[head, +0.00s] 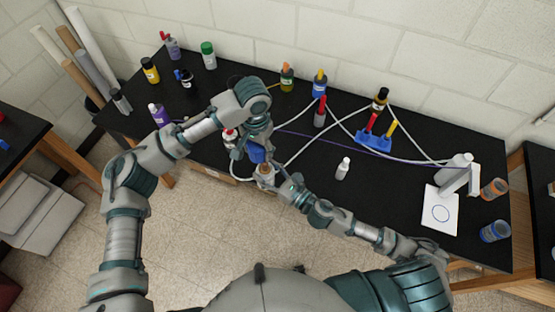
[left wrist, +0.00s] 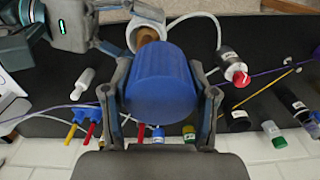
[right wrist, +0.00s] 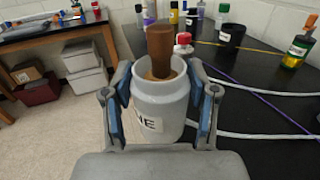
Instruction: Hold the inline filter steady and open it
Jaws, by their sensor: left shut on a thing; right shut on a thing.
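The inline filter shows as a blue cylindrical housing and a white labelled body with a brown core between them. In the left wrist view my left gripper (left wrist: 160,100) is shut around the blue housing (left wrist: 160,80). The brown core (left wrist: 148,36) shows between the housing and the rim of the white body (left wrist: 134,42). In the right wrist view my right gripper (right wrist: 160,108) is shut around the white body (right wrist: 160,108), which stands upright with the brown core (right wrist: 162,50) rising from it. In the head view the blue housing (head: 257,154) is just above the white body (head: 264,171).
The black bench (head: 430,125) carries several bottles, a blue holder (head: 373,141), white tubes and a purple cord. A red-capped bottle (left wrist: 235,68) stands close to the filter. A small white bottle (head: 343,168) is to the right. Open floor lies in front.

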